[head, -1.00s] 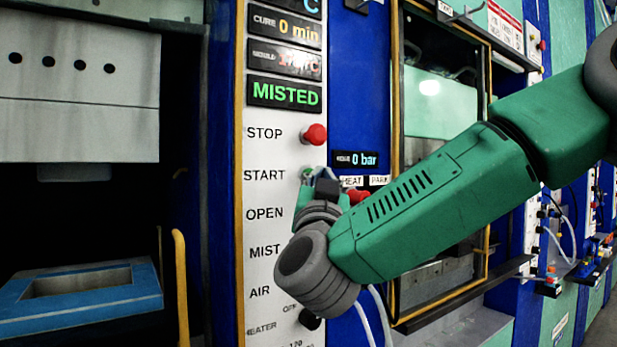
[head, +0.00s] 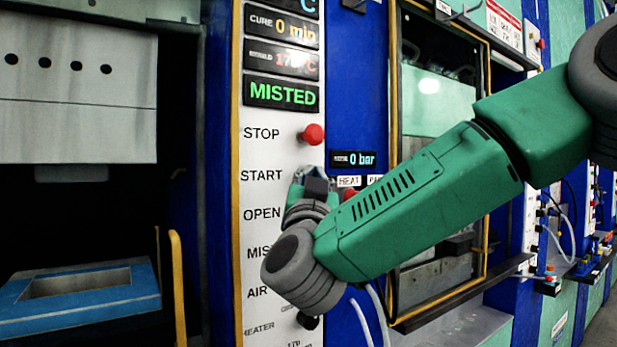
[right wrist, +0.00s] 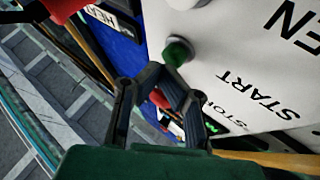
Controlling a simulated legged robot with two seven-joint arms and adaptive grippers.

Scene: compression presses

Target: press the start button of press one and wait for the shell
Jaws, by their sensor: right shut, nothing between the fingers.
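The white control panel (head: 255,330) carries the labels STOP, START, OPEN, MIST, AIR and HEATER. My right gripper (head: 313,172) is in front of the panel beside the START label, and its fingers are shut and empty. The gripper hides the START button in the head view. In the right wrist view a green button (right wrist: 177,52) stands by the START label, just beyond the fingertips (right wrist: 165,76). I cannot tell whether they touch it. The lit display (head: 281,94) reads MISTED. My left gripper is not in view.
The red STOP button (head: 311,134) sits just above my right gripper. Left of the panel, the press is open, with a grey upper block (head: 75,125) above a blue frame (head: 80,310). A yellow handle (head: 177,285) stands between. A small display (head: 353,159) reads 0 bar.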

